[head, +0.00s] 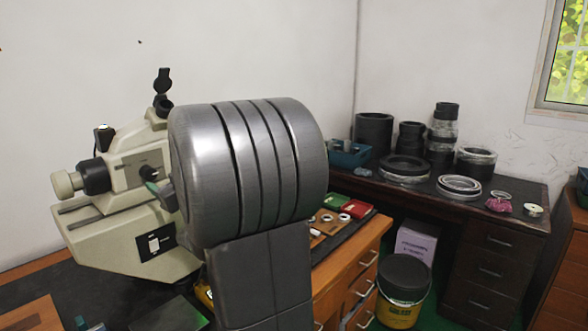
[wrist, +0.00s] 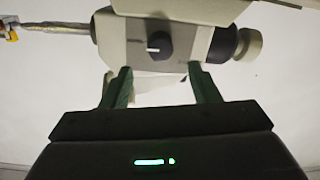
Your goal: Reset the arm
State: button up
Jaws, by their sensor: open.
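My gripper (wrist: 162,78) is open in the wrist view, with its two green fingers apart and nothing between them. The beige measuring instrument (wrist: 150,45) with its black knob shows upside down just beyond the fingertips. In the head view my large grey arm covers the middle and hides most of my gripper. A small green piece at the arm's left edge looks like a fingertip, in front of the instrument (head: 130,225). I cannot tell whether it touches the instrument.
A dark desk (head: 520,208) at the back right holds black rings (head: 405,165), pale rings (head: 459,186) and a blue bin (head: 350,156). A wooden drawer unit (head: 345,280) stands right of my arm. A black-lidded yellow bucket (head: 400,312) is on the floor.

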aim_at(152, 173)
jog(key=p+x, duration=0.1)
jog(key=x, duration=0.6)
jog(key=shift+w+a+r, duration=0.1)
jog(key=shift+w+a, duration=0.05)
jog(key=shift+a, duration=0.15)
jog(key=shift+w+a+m+p, duration=0.1)
jog(key=shift+m+p, duration=0.4)
jog(key=shift+m, duration=0.3)
jog(key=shift+m+p, duration=0.4)
jog(key=shift+m, duration=0.5)
jog(key=m+p, duration=0.1)
jog(key=m, duration=0.3)
jog(key=shift+f, duration=0.2)
jog(key=shift+d, duration=0.2)
